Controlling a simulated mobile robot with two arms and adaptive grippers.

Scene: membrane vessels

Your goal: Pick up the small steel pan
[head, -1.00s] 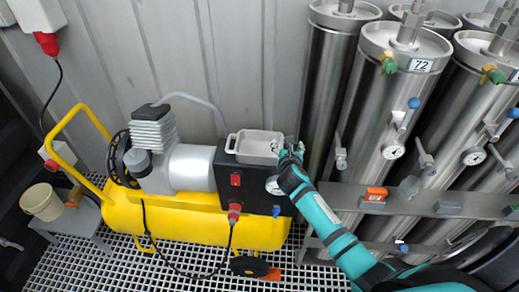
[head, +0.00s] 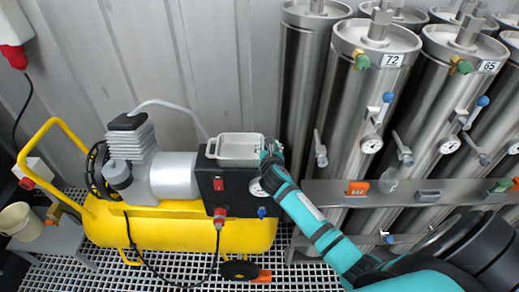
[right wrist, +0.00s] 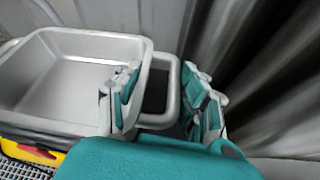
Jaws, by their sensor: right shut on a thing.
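The small steel pan (head: 238,148) is a shallow grey rectangular tray with a loop handle at each end. It sits level at the top of the black control box (head: 238,190) of the compressor; whether it touches the box I cannot tell. In the right wrist view the pan (right wrist: 70,75) fills the left side, empty inside. My right gripper (head: 268,151) is at the pan's right end, shut on that handle. In the right wrist view its fingers (right wrist: 160,95) stand on either side of the handle loop. My left gripper is not in view.
The yellow compressor (head: 170,228) stands below on a grid floor (head: 180,275). Tall steel vessels (head: 360,100) with valves and gauges stand close to the right, behind a metal rail (head: 330,192). A bucket (head: 20,222) is at far left. A grey wall (head: 190,60) is behind.

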